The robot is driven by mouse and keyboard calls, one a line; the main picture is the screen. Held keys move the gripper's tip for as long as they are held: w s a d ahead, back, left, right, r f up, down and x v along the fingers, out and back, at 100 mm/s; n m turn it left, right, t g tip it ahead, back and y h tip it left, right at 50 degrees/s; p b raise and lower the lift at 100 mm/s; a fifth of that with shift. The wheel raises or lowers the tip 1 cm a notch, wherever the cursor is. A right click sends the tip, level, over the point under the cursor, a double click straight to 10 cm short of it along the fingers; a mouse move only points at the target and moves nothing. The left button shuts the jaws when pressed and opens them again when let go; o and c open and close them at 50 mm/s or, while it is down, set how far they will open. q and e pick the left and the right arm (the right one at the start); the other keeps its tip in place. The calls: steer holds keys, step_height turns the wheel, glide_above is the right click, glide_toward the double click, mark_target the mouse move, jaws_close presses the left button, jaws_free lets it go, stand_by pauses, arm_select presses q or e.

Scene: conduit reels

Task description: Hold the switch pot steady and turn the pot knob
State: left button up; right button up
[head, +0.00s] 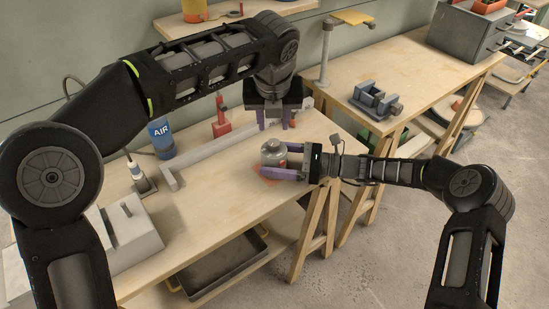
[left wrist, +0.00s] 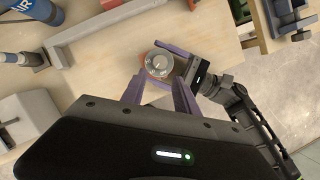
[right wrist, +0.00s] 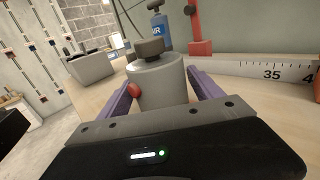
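The switch pot (head: 273,155) is a grey cylinder standing upright on an orange patch (head: 268,174) on the bench. Its dark knob (right wrist: 150,50) sits on top, and a red button (right wrist: 134,91) shows on its side. The left wrist view shows the pot (left wrist: 159,66) from above. My right gripper (head: 283,162) reaches in level from the right. Its purple fingers lie wide apart on both sides of the pot; firm contact is not visible. My left gripper (head: 275,122) points down above and behind the pot, its fingers apart with nothing between them.
A long grey rail (head: 215,152) lies behind the pot. A blue AIR canister (head: 161,138) and a red stand (head: 221,124) are near the wall. A grey block (head: 132,230) is at left. A second bench with a vise (head: 376,101) stands to the right.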

steer(key=c, duration=1.3)
arm_select(q)
steer(key=shift+o, duration=1.4)
steer(key=shift+d+f, duration=0.1)
steer(key=shift+d, duration=0.2)
arm_select(e)
steer(key=shift+c, duration=0.2)
arm_select(q)
steer(key=shift+o, duration=0.3)
steer(key=d+f+n+h, duration=0.3)
steer(key=d+n, duration=0.1)
steer(key=d, duration=0.6)
steer(key=shift+s+f+t+h, duration=0.15)
steer(key=shift+f+t+h, duration=0.15)
steer(key=shift+f, duration=0.05)
steer(key=d+f+n+t+h, duration=0.2)
steer(key=d+n+h, duration=0.3)
steer(key=d+n, duration=0.65)
steer(key=n+t+y, duration=1.1)
steer(key=n+y, duration=0.1)
steer(key=n, duration=1)
glide_toward(274, 145)
steer(key=w, duration=0.2)
steer(key=shift+w+a+f, duration=0.1)
steer(key=shift+a+f, duration=0.05)
steer(key=shift+a, duration=0.1)
steer(key=shift+w, duration=0.15)
